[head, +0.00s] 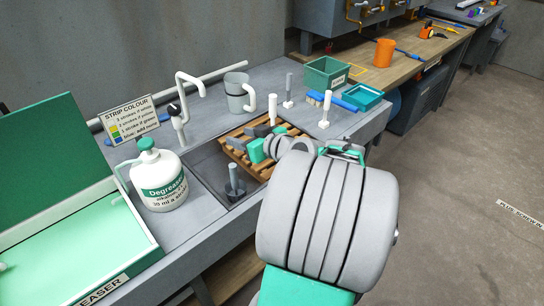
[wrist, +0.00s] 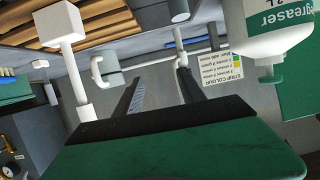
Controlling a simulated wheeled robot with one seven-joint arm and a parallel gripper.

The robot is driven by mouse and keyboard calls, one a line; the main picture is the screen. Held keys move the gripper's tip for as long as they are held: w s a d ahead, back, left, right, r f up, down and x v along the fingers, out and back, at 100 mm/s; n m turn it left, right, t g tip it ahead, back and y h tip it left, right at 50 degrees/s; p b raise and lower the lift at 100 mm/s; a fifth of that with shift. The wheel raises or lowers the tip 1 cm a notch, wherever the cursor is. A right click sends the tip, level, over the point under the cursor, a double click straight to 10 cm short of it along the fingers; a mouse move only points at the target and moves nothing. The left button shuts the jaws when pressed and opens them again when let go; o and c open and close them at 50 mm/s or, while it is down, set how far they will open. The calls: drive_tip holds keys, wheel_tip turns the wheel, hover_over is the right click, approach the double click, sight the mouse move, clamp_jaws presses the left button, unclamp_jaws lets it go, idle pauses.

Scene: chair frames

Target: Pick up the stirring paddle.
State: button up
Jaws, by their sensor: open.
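I cannot tell for certain which upright tool is the stirring paddle. One candidate, a grey-handled tool with a dark, wide foot (head: 233,176), stands in the sink. Another, a white-handled tool (head: 273,106), stands by the wooden rack; in the wrist view a white shaft with a block on it (wrist: 62,26) is close on the left. My gripper (wrist: 161,76) is open, with nothing seen between its dark fingers. In the head view my arm covers part of the rack, and the green and dark parts of my gripper (head: 257,147) show above it.
The degreaser jug (head: 162,182) and tap (head: 184,100) stand beside the sink. A grey mug (head: 238,94) is behind it. A slim white-handled tool (head: 325,108), another upright tool (head: 289,88), a green bin (head: 327,75) and a teal tray (head: 362,96) occupy the right.

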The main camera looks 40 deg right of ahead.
sight(275, 112)
drive_tip(key=s+d+r+m+t+h+b, duration=0.15)
drive_tip(key=s+d+t+h, duration=0.35)
drive_tip(key=d, duration=0.6)
drive_tip(key=shift+m+g+y, duration=0.4)
drive_tip(key=shift+m+g, duration=0.05)
drive_tip(key=shift+g, duration=0.25)
drive_tip(key=w, duration=0.2)
drive_tip(key=w+d+p, duration=0.1)
drive_tip(key=w, duration=0.1)
drive_tip(key=w+p, duration=0.1)
drive_tip(key=w, duration=0.1)
drive_tip(key=shift+w+d+r, duration=0.3)
drive_tip(key=shift+w+r, duration=0.1)
clamp_jaws()
